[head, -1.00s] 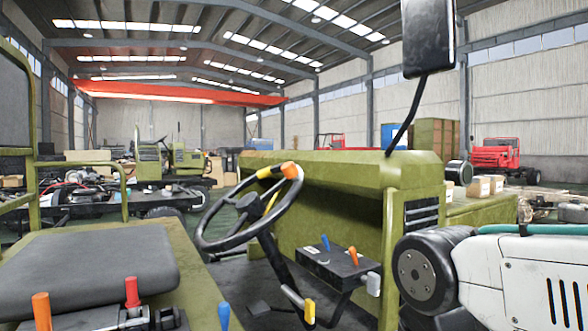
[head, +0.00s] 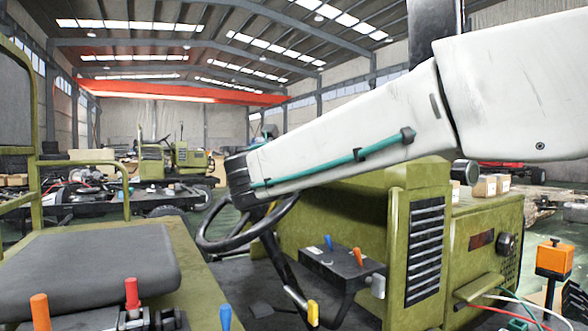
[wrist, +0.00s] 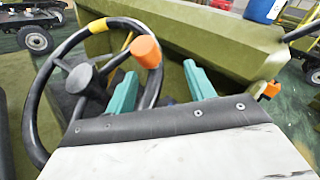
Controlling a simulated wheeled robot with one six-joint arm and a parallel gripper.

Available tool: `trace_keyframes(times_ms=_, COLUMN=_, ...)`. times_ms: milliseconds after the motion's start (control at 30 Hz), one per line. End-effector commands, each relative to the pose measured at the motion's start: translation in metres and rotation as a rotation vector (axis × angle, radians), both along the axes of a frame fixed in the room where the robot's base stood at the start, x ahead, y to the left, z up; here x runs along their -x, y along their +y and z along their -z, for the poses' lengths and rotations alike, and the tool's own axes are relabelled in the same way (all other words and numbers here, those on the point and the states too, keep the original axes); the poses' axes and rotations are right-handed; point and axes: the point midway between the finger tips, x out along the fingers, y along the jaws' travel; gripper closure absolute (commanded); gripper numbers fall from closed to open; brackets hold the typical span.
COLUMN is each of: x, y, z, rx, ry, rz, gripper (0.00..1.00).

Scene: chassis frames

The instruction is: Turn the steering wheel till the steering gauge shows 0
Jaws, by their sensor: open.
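The black steering wheel (head: 240,235) stands on its tilted column left of the middle in the head view. My arm hides its upper part there. In the wrist view, the wheel rim (wrist: 38,95) shows at the left, with a yellow band (wrist: 94,26) and an orange knob (wrist: 147,52) on it. My gripper (wrist: 160,86) is open and empty, its two teal fingers apart. The knob shows past the fingers, between them in the picture and closer to the left one. I cannot tell whether a finger touches the rim. I cannot make out a steering gauge reading.
A black lever box (head: 342,262) with blue and orange levers stands right of the column. The grey seat (head: 95,262) is at the left, with levers before it. The green hood (head: 340,210) lies behind the wheel. An orange box (head: 554,258) stands at the right.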

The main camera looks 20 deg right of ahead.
Motion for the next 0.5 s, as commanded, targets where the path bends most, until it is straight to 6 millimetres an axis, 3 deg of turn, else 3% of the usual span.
trace_keyframes(times_ms=67, x=-0.009, y=0.012, z=-0.006, rx=0.075, ry=0.011, rz=-0.031, gripper=0.46)
trace_keyframes(times_ms=167, x=-0.017, y=0.014, z=-0.010, rx=0.113, ry=0.015, rz=-0.042, gripper=0.46)
trace_keyframes(times_ms=500, x=-0.060, y=-0.015, z=-0.010, rx=0.113, ry=0.015, rz=-0.039, gripper=0.46)
